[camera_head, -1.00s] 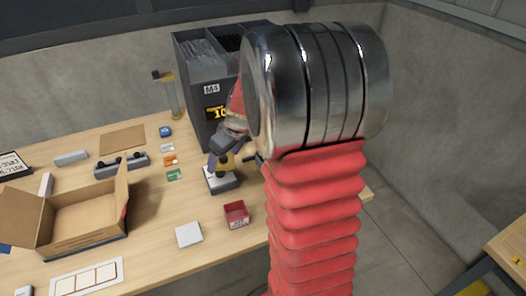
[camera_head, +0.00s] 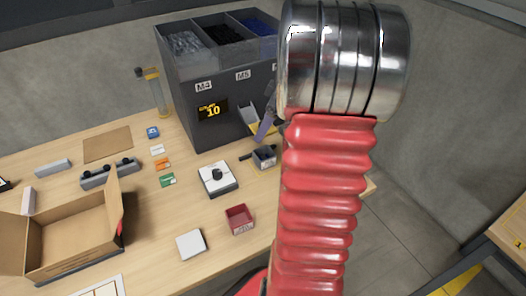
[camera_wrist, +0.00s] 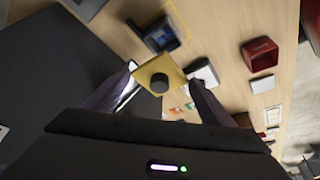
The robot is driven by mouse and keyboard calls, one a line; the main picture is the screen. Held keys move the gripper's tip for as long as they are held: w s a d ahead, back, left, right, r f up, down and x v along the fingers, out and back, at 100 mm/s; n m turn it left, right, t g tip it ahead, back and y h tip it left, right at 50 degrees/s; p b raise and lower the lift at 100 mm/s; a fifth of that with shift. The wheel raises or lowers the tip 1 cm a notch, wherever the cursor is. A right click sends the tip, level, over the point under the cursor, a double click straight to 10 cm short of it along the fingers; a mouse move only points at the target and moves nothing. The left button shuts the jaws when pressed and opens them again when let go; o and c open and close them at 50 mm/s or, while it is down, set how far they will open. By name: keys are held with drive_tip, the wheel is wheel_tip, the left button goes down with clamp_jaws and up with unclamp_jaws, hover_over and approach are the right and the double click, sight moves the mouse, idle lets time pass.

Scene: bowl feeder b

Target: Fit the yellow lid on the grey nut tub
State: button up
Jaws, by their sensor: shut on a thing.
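My gripper (camera_head: 264,126) is shut on the yellow lid (camera_wrist: 174,72), a square plate with a round black knob. In the wrist view the lid lies between my two fingers (camera_wrist: 163,86). In the head view a strip of the lid (camera_head: 258,129) shows beside the bin unit. The grey nut tub (camera_head: 264,160) stands open on the table just below the lid, with blue contents. In the wrist view the tub (camera_wrist: 152,40) shows beyond the lid, apart from it. The exact height between them is hard to tell.
The dark bin unit (camera_head: 205,137) stands close behind my gripper. A white square block with a black knob (camera_head: 203,186) and a red tub (camera_head: 238,222) are nearby. A white block (camera_head: 191,245) and an open cardboard box (camera_head: 75,261) stand farther left and in front.

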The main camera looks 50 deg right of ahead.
drive_tip(key=shift+s+f, duration=0.1)
wheel_tip(320, 180, down, 6)
idle(0.4)
drive_tip(key=shift+d+f, duration=0.15)
drive_tip(key=shift+f, duration=1.8)
drive_tip(key=o, duration=1)
drive_tip(key=shift+o, duration=0.2)
drive_tip(key=shift+r, duration=0.15)
